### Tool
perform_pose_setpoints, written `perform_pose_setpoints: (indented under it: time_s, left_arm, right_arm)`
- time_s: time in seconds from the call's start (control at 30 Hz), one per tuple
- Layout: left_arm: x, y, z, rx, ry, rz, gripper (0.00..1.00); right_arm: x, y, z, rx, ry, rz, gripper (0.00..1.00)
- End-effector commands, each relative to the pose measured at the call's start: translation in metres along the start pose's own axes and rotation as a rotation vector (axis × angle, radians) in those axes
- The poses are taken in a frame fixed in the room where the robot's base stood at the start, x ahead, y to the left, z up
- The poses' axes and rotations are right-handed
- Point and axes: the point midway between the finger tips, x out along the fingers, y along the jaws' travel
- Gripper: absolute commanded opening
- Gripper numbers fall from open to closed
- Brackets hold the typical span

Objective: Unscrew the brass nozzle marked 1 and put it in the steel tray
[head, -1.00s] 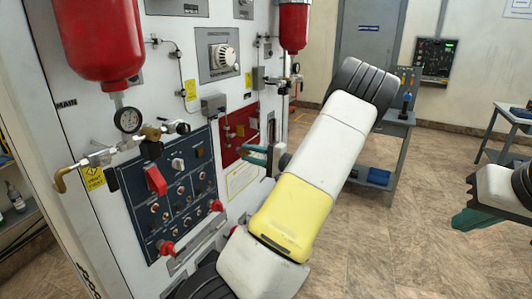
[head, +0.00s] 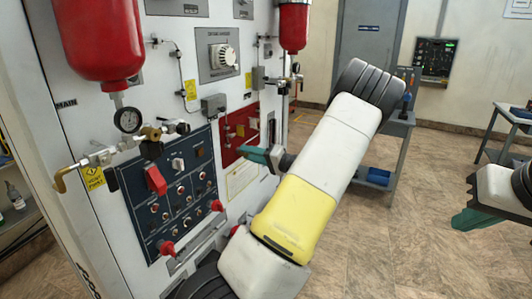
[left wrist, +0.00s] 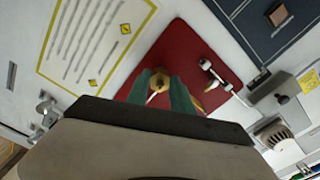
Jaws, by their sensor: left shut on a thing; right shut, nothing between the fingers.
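My left gripper (head: 246,153) is at the small red panel (head: 232,133) on the white cabinet. In the left wrist view its teal fingertips (left wrist: 161,86) are shut on a brass nozzle (left wrist: 159,79) in front of the red panel (left wrist: 187,42). The fingers cover the nozzle's sides, and I cannot read a number on it. A second fitting (left wrist: 205,66) with a pale stem is on the panel to the right. My right gripper (head: 462,222) is shut and empty at the far right, away from the cabinet. I cannot make out the steel tray.
A dark blue control panel (head: 150,218) with red knobs is left of my left gripper. Red cylinders (head: 97,38) and brass valves (head: 152,133) stick out from the cabinet. A grey stand (head: 397,150) is behind my left arm. The tiled floor (head: 400,245) between my arms is clear.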

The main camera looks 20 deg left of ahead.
Motion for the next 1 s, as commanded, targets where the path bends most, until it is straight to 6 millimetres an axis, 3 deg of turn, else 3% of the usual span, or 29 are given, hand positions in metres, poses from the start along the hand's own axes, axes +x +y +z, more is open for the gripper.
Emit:
perform_pose_setpoints:
  time_s: [0.37, 0.7, 1.0]
  left_arm:
    - [-0.0007, 0.0015, 0.0013, -0.054, -0.002, 0.003, 0.00]
    - [-0.0007, 0.0016, 0.0015, -0.339, -0.002, 0.002, 0.00]
    - [-0.0008, 0.0017, 0.0015, -0.359, -0.002, 0.003, 0.00]
  right_arm:
    - [0.0000, 0.0000, 0.0000, 0.000, 0.000, 0.000, 0.00]
    - [0.0000, 0.0000, 0.0000, 0.000, 0.000, 0.000, 0.00]
    - [0.0000, 0.0000, 0.0000, 0.000, 0.000, 0.000, 0.00]
